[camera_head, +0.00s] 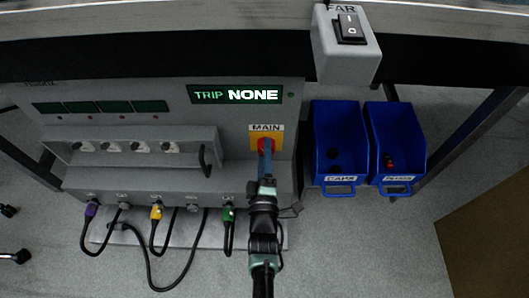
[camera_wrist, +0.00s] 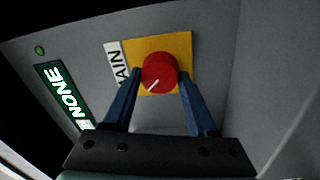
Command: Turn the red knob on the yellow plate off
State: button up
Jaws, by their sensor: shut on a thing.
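The yellow plate (camera_head: 256,141) is on the front of the grey panel, under the label MAIN. It also shows in the wrist view (camera_wrist: 183,45). The red knob (camera_wrist: 159,72) sits on it, with a white pointer line slanting to the lower left in the wrist view. In the head view the knob is mostly hidden behind my gripper (camera_head: 265,146). My gripper's two blue fingers (camera_wrist: 157,76) stand on either side of the knob and are shut on it.
A green display (camera_head: 236,94) reads TRIP NONE. A grey box with a rocker switch (camera_head: 351,27) is at the upper right. Blue bins marked CAPS (camera_head: 341,182) and another (camera_head: 398,180) hang right of the panel. Coloured plugs with black cables (camera_head: 157,211) line the panel's lower edge.

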jog(key=shift+n, duration=0.4)
jog(key=o, duration=1.4)
jog(key=shift+c, duration=0.2)
jog(key=s+p, duration=0.5)
jog(key=s, duration=0.8)
jog(key=shift+f, duration=0.45)
